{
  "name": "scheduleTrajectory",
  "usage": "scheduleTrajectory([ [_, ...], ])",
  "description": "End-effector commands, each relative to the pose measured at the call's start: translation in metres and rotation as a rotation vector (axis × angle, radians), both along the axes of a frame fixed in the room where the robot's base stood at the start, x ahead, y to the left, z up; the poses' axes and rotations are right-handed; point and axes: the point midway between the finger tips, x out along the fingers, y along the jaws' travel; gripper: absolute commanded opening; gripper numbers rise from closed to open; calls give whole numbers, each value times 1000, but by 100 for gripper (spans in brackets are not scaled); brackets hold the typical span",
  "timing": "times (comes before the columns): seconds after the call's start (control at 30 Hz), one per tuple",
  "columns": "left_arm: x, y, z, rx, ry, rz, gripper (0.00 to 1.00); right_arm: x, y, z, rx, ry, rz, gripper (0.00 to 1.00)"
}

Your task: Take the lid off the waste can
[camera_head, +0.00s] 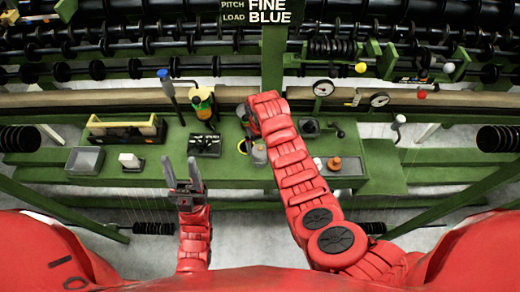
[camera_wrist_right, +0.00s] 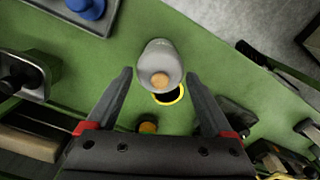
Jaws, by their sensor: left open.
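A grey can-like body with a round tan knob, seemingly the lidded waste can (camera_wrist_right: 158,55), stands on the green bench in the right wrist view. It also shows in the head view (camera_head: 259,154), partly hidden by my right arm. A yellow ring with a dark inside (camera_wrist_right: 170,98) lies close beside it, partly covered by it. My right gripper (camera_wrist_right: 159,76) is open, its fingers apart on either side of the knob in the picture; I see no contact. In the head view its fingers are hidden. My left gripper (camera_head: 180,164) is open and empty near the bench's front edge.
A brown knobbed piece (camera_head: 334,163) is at the right. Spool racks run behind. The bench's front middle is clear.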

Motion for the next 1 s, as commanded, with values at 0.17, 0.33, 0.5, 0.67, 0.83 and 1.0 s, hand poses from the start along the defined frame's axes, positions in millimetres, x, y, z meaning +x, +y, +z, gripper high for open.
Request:
scheduleTrajectory([
  [0.17, 0, 0, 0, 0, 0, 0, 50, 0, 0, 0, 0, 0, 0, 51],
  [0.33, 0, 0, 0, 0, 0, 0, 50, 0, 0, 0, 0, 1, 0, 21],
  [0.5, 0, 0, 0, 0, 0, 0, 50, -1, 0, -1, -1, 3, 0, 6],
  [0.67, 0, 0, 0, 0, 0, 0, 50, -1, 0, -2, -1, 4, 0, 5],
  [0.83, 0, 0, -1, 0, 0, 0, 50, -2, 0, -2, -1, 6, 0, 5],
  [1.0, 0, 0, -4, 0, 0, 0, 50, -2, 0, 0, -1, 5, 0, 0],
])
